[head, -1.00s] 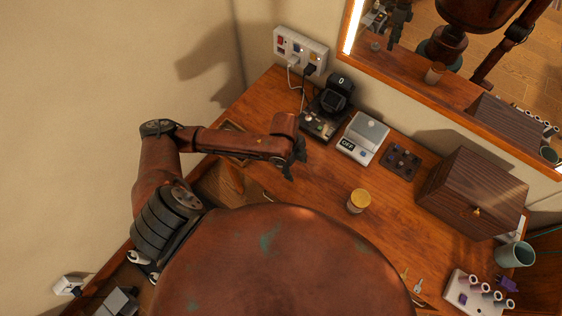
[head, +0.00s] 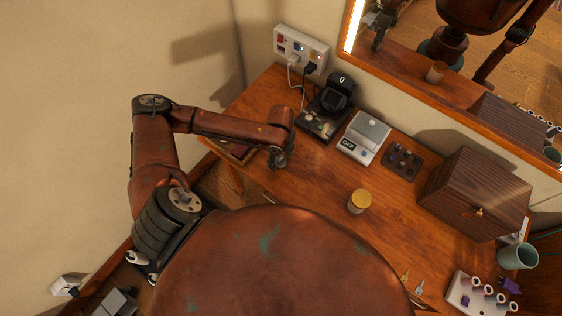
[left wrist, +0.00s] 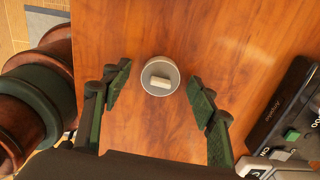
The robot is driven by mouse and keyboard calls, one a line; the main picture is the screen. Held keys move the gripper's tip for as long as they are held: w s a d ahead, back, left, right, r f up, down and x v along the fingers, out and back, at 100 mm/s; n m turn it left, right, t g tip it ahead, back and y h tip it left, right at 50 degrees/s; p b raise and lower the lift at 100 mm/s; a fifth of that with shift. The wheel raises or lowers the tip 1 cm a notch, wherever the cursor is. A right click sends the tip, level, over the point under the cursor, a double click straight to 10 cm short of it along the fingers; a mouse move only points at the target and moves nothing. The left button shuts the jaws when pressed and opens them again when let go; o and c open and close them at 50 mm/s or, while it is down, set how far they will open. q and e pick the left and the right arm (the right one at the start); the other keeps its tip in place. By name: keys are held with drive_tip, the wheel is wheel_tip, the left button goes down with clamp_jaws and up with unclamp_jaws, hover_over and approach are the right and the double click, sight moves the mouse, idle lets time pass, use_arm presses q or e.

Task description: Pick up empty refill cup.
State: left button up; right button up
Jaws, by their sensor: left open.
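A small round grey cup (left wrist: 160,76) stands on the wooden desk in the left wrist view, with a pale block showing inside its rim. It lies between and slightly beyond the fingertips of my left gripper (left wrist: 159,92), which is open, spread and empty. In the head view my left gripper (head: 279,158) points down over the desk's left part; I cannot make out this cup there. A jar with a yellow-tan top (head: 359,201) stands to the gripper's right, clear of it. My right gripper is not clearly visible.
Behind the gripper are a black device (head: 322,120), a grey scale (head: 364,138) and a dark button pad (head: 402,161). A wooden box (head: 475,195), a teal mug (head: 517,256) and a white holder (head: 480,296) stand to the right. The desk around the jar is clear.

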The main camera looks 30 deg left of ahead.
use_arm(q)
drive_tip(key=shift+f, duration=0.4)
drive_tip(key=shift+r, duration=0.1)
drive_tip(key=shift+c, duration=0.7)
drive_tip(key=c, duration=0.8)
drive_tip(key=shift+r, duration=0.1)
